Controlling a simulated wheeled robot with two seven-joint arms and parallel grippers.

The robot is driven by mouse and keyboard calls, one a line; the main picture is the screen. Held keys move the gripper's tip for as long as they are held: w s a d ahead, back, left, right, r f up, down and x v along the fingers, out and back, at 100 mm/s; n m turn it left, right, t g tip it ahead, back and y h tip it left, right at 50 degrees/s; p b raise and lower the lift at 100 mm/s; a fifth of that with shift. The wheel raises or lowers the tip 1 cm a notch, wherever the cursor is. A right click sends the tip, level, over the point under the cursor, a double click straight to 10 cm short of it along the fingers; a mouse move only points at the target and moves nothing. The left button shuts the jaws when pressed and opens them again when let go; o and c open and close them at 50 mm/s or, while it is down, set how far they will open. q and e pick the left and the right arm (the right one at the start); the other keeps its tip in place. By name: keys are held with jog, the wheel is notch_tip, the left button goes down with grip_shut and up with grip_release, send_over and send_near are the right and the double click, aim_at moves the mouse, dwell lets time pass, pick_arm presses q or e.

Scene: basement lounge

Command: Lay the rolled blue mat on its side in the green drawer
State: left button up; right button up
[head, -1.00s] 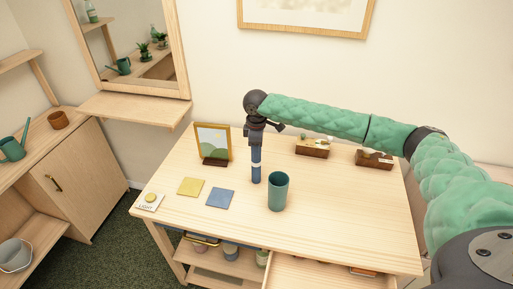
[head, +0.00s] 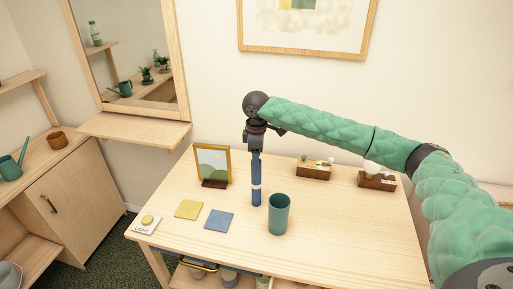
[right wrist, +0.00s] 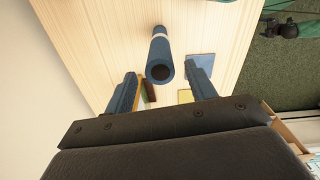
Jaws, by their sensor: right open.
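The rolled blue mat (head: 256,198) stands upright on the table (head: 335,230), a pale band around it, just left of the green cup. My right gripper (head: 256,150) points down over its upper end. In the right wrist view, the gripper's fingers (right wrist: 162,70) are spread apart, and the mat's open round end (right wrist: 160,72) shows between and beyond the tips. A green drawer cannot be made out; the table's front is cut off by the lower edge of the head view. My left gripper is not in view.
The green cup (head: 279,214) stands close to the mat. A yellow square (head: 189,209), a blue square (head: 218,220), a picture frame (head: 213,164) and a light switch (head: 146,224) are to the left. Two wooden boxes (head: 314,170) (head: 377,180) stand behind.

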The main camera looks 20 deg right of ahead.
notch_tip(320, 180, up, 5)
jog(key=shift+f+b, duration=0.2)
jog(key=shift+b, duration=0.55)
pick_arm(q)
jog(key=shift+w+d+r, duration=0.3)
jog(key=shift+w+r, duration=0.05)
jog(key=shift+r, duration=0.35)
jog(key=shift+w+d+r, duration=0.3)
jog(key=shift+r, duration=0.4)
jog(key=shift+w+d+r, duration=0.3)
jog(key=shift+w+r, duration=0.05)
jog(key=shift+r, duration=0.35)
pick_arm(e)
jog(key=shift+r, duration=0.65)
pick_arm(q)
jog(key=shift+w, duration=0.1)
